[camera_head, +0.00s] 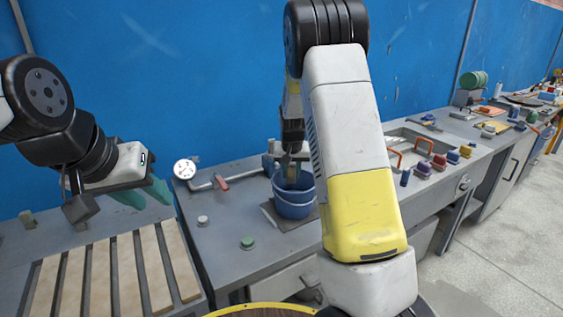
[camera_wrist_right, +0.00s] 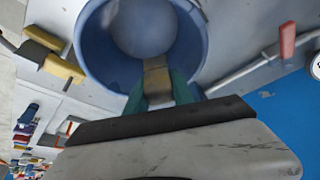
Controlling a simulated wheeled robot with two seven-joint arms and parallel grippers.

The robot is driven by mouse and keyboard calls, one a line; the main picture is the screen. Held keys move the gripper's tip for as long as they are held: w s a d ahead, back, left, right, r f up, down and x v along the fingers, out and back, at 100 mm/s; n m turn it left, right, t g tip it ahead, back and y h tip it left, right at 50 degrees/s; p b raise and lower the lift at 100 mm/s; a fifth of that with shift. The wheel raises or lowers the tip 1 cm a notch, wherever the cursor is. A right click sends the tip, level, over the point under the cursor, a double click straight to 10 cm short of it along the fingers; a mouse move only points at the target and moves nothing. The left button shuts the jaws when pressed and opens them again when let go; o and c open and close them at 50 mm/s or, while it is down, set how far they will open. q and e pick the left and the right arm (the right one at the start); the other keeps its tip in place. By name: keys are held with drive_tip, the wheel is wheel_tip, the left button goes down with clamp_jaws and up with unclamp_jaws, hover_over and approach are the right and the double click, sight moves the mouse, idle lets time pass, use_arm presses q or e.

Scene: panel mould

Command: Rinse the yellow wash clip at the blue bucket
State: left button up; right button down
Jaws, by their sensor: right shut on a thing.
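The blue bucket (camera_head: 294,208) stands on the grey bench in the head view, and its round mouth (camera_wrist_right: 86,55) fills the upper middle of the right wrist view. My right gripper (camera_wrist_right: 158,88) points down into the bucket's mouth. Its green fingertips are shut on a dull yellow-brown block, which I take for the yellow wash clip (camera_wrist_right: 157,75); the clip also shows at the bucket's mouth in the head view (camera_head: 292,173). I cannot tell whether it touches the water. My left gripper (camera_head: 144,196) is empty, its green fingers apart, above the slatted rack.
A dial gauge (camera_head: 185,169) and a red-handled tool (camera_head: 222,182) lie left of the bucket. A green-topped piece (camera_head: 247,243) sits in front. Two yellow-topped pieces (camera_wrist_right: 62,68) lie beside the bucket in the wrist view. The slatted rack (camera_head: 100,280) is at left; the blue wall rises behind.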

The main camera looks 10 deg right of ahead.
sight(291, 187)
wheel_tip(291, 187, down, 7)
drive_tip(key=shift+s+r, duration=0.1)
drive_tip(key=shift+r, duration=0.05)
drive_tip(key=shift+a+f, duration=0.1)
drive_tip(key=shift+f, duration=0.75)
drive_tip(key=shift+a+f, duration=0.1)
drive_tip(key=shift+a, duration=0.05)
drive_tip(key=shift+d, duration=0.25)
idle(1.8)
drive_tip(key=shift+r, duration=0.2)
drive_tip(key=shift+r, duration=7.2)
